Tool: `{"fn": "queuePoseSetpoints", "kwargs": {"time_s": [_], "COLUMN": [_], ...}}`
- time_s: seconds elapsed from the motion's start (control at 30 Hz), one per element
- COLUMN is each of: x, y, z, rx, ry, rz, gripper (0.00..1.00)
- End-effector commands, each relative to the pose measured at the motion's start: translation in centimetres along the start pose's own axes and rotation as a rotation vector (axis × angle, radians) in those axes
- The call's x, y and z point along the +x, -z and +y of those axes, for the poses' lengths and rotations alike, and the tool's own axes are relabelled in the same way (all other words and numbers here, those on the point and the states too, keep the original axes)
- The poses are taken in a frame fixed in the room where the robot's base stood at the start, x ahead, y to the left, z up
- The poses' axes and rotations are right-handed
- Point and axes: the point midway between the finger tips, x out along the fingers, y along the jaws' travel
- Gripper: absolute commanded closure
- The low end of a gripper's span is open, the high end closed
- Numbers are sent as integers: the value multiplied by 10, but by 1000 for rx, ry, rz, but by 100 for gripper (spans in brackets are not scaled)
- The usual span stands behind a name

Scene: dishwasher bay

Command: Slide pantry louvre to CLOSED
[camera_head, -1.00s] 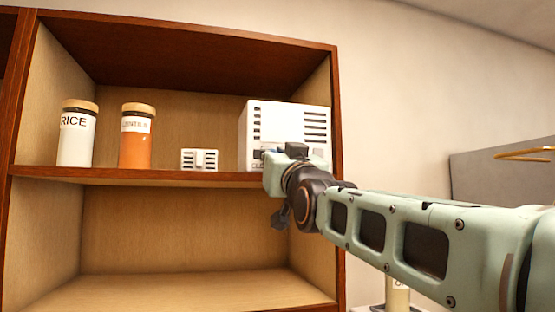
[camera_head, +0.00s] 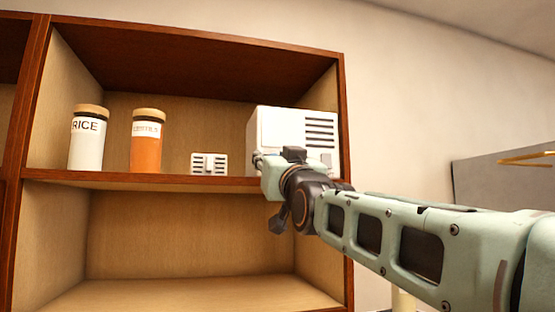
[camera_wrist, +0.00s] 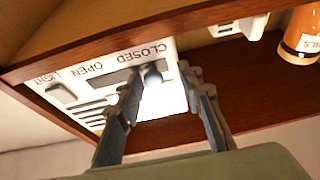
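The pantry louvre is a white box (camera_head: 292,128) with dark slats, on the right end of the middle shelf. In the wrist view its face (camera_wrist: 82,92) appears upside down, with OPEN and CLOSED labels above a dark slot. A round knob (camera_wrist: 152,77) sits at the CLOSED end of the slot. My gripper (camera_wrist: 162,78) is open, its fingers reaching up to the face. The knob lies between the fingertips, close to the left one; I cannot tell whether they touch.
A second knob (camera_wrist: 60,94) sits by the LIGHT label. A small white vent piece (camera_head: 209,163), a lentils jar (camera_head: 146,145) and a rice jar (camera_head: 87,142) stand left on the shelf (camera_head: 120,180). The compartment below (camera_head: 190,240) looks empty.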

Motion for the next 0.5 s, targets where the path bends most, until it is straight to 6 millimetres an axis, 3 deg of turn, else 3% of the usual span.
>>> {"fn": "queuePoseSetpoints", "kwargs": {"time_s": [0.27,0.5], "x": [-3,-33], "y": [1,1], "z": [2,2], "rx": [0,1], "ry": [-3,-3], "rz": [1,2], "gripper": [66,66]}}
